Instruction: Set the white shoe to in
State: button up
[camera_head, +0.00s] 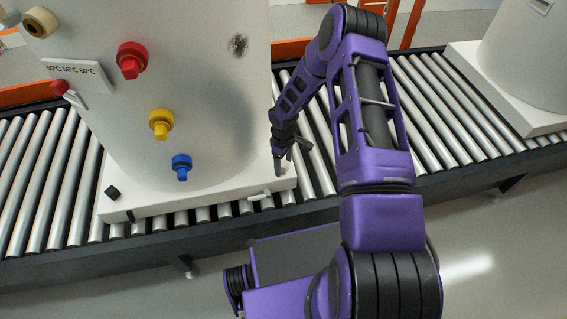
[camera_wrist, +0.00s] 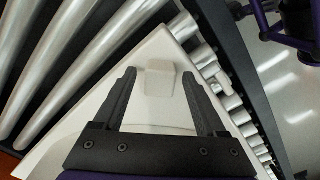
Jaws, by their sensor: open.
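The white shoe (camera_wrist: 160,80) is a small block on the white base plate (camera_wrist: 92,113) of the tank, near the plate's corner, in the wrist view. My gripper (camera_wrist: 159,73) is open, with one dark finger on each side of the shoe and visible gaps between. I cannot tell how far the fingertips are above the plate. In the head view, my gripper (camera_head: 282,165) points down over the right corner of the plate. The shoe is not clearly visible there.
The white tank (camera_head: 185,100) carries red, yellow and blue knobs. A black block (camera_head: 112,192) sits at the plate's left corner. A white peg (camera_head: 259,195) sticks out at the front edge. The plate rests on a roller conveyor (camera_head: 50,185). Another tank (camera_head: 530,60) stands right.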

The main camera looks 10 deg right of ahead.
grip_shut()
dwell(1.3)
